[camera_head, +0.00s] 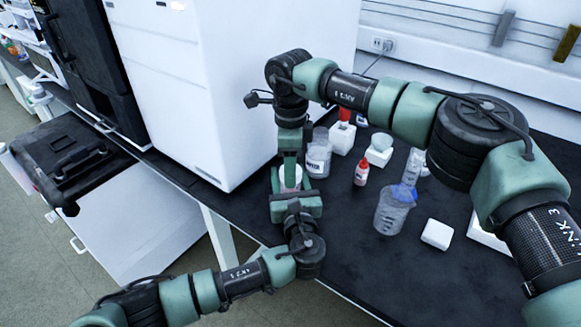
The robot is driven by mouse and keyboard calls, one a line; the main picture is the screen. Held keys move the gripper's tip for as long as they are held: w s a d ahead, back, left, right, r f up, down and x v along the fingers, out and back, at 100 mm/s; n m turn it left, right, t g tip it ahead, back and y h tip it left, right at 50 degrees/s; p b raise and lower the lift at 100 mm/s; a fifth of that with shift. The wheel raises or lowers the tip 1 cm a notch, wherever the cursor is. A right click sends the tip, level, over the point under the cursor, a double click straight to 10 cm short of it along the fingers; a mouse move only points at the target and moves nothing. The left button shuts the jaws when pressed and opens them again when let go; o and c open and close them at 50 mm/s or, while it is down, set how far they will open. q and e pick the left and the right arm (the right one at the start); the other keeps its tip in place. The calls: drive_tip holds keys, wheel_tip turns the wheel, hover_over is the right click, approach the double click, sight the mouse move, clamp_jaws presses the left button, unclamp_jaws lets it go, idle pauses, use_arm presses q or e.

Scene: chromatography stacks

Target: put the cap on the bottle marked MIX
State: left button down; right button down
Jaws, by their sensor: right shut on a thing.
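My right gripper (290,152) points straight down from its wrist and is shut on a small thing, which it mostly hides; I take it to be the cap. Just below it is a pale bottle with a pinkish band (290,178); its marking cannot be read, so I cannot confirm it is MIX. My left gripper (290,186) reaches in from the front, with its fingers on both sides of this pale bottle. I cannot tell whether they touch it. Whether the cap meets the bottle's mouth is hidden.
A clear bottle marked BUFFER (318,160) stands close to the right. A large white instrument (235,90) stands at left. The bench front (345,285) is clear.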

drive_tip(key=m, duration=0.9)
drive_tip(key=c, duration=0.7)
unclamp_jaws()
drive_tip(key=shift+r, duration=2.25)
drive_tip(key=c, duration=0.3)
drive_tip(key=r+n, duration=0.1)
drive_tip(key=n, duration=0.1)
drive_tip(key=shift+a+r+n, duration=0.1)
drive_tip(key=shift+r+n, duration=0.1)
drive_tip(key=shift+n, duration=0.2)
wheel_tip(320, 180, up, 2)
drive_tip(key=n, duration=0.4)
